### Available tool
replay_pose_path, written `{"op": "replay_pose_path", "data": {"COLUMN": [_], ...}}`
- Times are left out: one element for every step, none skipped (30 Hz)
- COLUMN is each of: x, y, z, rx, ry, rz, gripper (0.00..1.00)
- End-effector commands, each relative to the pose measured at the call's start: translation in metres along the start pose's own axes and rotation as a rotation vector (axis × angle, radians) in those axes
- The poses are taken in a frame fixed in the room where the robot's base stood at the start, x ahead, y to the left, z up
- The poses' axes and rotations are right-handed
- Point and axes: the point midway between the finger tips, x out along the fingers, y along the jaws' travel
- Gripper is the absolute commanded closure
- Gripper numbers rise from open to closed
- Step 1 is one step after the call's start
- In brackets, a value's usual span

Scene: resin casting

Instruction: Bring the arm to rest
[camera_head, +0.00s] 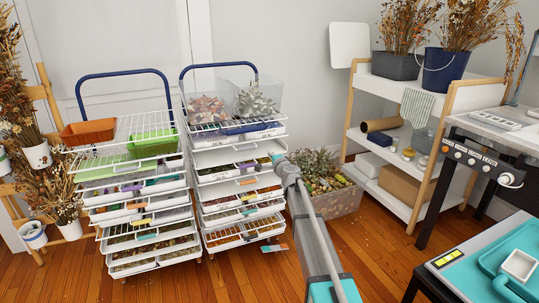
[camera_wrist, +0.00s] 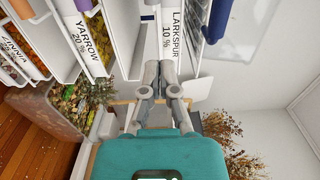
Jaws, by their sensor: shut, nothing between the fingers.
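My gripper (camera_wrist: 160,75) shows in the wrist view, with its two fingers drawn together and nothing held between them. The fingertips lie in front of the drawer front labelled LARKSPUR 10 % (camera_wrist: 168,38); I cannot tell whether they touch it. In the head view my arm (camera_head: 312,235) reaches up from the bottom, ending at the right side of the right drawer rack (camera_head: 233,195). The fingers cannot be made out there.
A left drawer rack (camera_head: 135,190) holds orange (camera_head: 88,132) and green (camera_head: 152,143) trays on top. A clear bin (camera_head: 340,203) of dried flowers stands right of my arm. A wooden-framed shelf (camera_head: 400,135) and a bench (camera_head: 490,165) stand right. Floor (camera_head: 385,255) shows between.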

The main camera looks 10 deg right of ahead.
Motion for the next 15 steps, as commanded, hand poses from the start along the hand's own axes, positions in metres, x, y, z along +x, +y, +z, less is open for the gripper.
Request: {"op": "replay_pose_path", "data": {"x": [-0.0006,-0.0006,-0.0006,-0.0005,-0.0005,-0.0005,-0.0004,-0.0004,-0.0004,-0.0003,-0.0005,-0.0012,-0.0018,-0.0027,-0.0043], "y": [0.0000,0.0000,0.0000,0.0000,0.0000,0.0000,0.0000,0.0000,0.0000,0.0000,0.0000,0.0001,0.0003,0.0005,0.0008], "z": [0.0000,0.0000,-0.0001,0.0000,-0.0001,-0.0001,-0.0001,0.0000,-0.0001,-0.0001,0.0000,0.0006,0.0012,0.0020,0.0035], "rx": [0.000,0.000,0.000,0.000,0.000,0.000,0.000,0.000,0.000,0.000,0.000,-0.002,-0.005,-0.008,-0.014], "ry": [0.000,0.000,0.000,0.000,0.000,0.000,0.000,0.000,0.000,0.000,0.000,-0.002,-0.004,-0.007,-0.012], "rz": [0.000,0.000,0.000,0.000,0.000,0.000,0.000,0.000,0.000,0.000,0.000,0.001,0.001,0.003,0.004], "gripper": [1.00,1.00,1.00,1.00,1.00,1.00,1.00,1.00,1.00,1.00,1.00,1.00,1.00,1.00,1.00]}}
